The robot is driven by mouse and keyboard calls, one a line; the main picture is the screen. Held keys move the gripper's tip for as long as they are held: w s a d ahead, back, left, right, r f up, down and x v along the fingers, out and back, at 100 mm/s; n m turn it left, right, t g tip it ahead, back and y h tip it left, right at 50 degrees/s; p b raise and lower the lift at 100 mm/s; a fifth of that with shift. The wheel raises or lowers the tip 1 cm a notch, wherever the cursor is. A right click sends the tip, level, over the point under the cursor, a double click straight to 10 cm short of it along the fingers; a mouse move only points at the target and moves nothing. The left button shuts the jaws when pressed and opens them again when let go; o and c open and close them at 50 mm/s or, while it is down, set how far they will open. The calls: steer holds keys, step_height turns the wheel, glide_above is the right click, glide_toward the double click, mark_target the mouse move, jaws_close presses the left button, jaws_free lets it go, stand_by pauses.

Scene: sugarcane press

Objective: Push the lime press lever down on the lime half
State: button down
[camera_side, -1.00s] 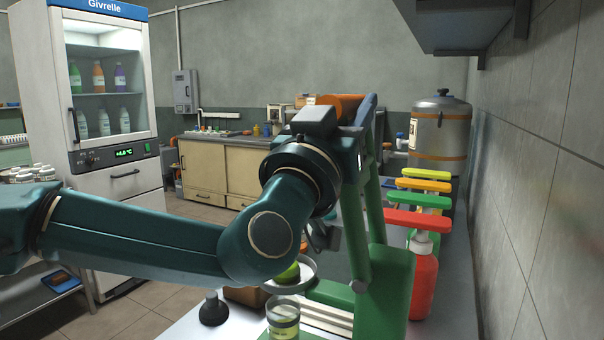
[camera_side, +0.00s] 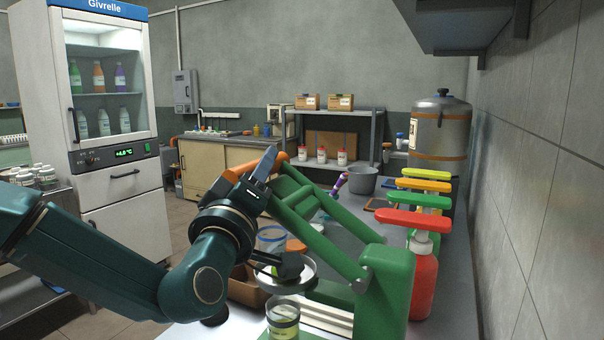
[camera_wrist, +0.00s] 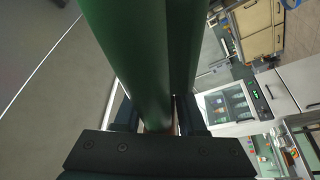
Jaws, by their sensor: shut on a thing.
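The wrist view shows the green lever (camera_wrist: 135,50) running between my gripper's fingers (camera_wrist: 158,118). A dark pressing block (camera_side: 291,266) under the lever is at the round metal cup (camera_side: 305,284). A sliver of the green lime half (camera_side: 274,271) shows there; the rest is hidden, and contact is unclear. A glass with pale yellow liquid (camera_side: 284,322) stands below the cup.
Red (camera_side: 423,280), green, and yellow-topped dispensers line the right side by the tiled wall. Behind the press are a clear container (camera_side: 271,238), a grey pot (camera_side: 362,180) and a purple-topped item (camera_side: 340,184). A brown box (camera_side: 246,290) stands left of the cup.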

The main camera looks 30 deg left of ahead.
step_height(320, 180, down, 11)
steer(key=a+n+g, duration=0.2)
steer(key=n, duration=0.3)
steer(key=shift+a+y, duration=0.3)
steer(key=shift+a, duration=0.05)
steer(key=shift+f, duration=0.15)
steer(key=c, duration=0.5)
jaws_free()
steer(key=shift+n, duration=0.3)
steer(key=shift+a+r, duration=0.1)
steer(key=shift+r, duration=0.1)
steer(key=shift+s, duration=0.1)
steer(key=v, duration=0.5)
